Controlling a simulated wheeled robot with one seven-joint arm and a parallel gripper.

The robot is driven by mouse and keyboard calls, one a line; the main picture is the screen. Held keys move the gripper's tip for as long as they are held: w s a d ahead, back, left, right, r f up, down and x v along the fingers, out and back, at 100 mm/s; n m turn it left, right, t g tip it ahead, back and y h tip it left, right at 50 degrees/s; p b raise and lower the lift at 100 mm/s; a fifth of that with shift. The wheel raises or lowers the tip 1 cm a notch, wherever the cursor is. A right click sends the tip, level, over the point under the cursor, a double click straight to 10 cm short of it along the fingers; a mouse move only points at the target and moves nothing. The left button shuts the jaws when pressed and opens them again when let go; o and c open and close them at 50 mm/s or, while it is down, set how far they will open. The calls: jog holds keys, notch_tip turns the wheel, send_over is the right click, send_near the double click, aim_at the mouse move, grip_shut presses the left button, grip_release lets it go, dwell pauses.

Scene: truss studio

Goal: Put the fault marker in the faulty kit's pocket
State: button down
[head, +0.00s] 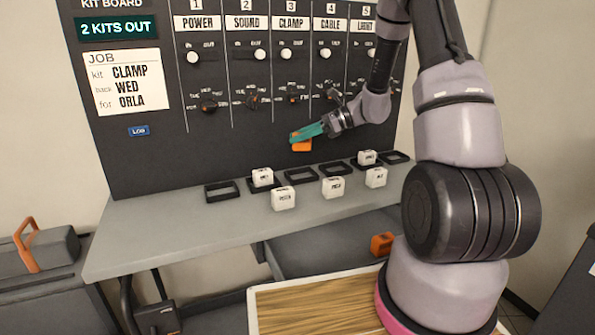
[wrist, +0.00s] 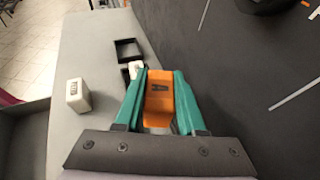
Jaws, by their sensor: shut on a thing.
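My gripper (head: 306,133) is shut on an orange block with a dark label (head: 301,147), probably the fault marker. It holds the block above the shelf, in front of the kit board (head: 150,160). In the wrist view the block (wrist: 159,103) sits between the two teal fingers (wrist: 160,92). Several black square pockets line the shelf, including a left one (head: 223,191), a middle one (head: 300,177) and a right one (head: 396,157). White labelled cubes stand in or near them, one at left (head: 283,199). I cannot tell which kit is faulty.
The board has numbered columns with white knobs and dark dials. A job card (head: 127,82) reads CLAMP, WED, ORLA; a screen (head: 117,28) reads 2 KITS OUT. Another orange block (head: 382,243) lies below the grey shelf (head: 150,235). A grey case (head: 40,250) stands at left.

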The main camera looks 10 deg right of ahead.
jog(key=f, duration=0.6)
jog(key=shift+w, duration=0.2)
jog(key=shift+f, duration=1.9)
jog(key=shift+f, duration=0.15)
jog(key=c, duration=0.5)
grip_release()
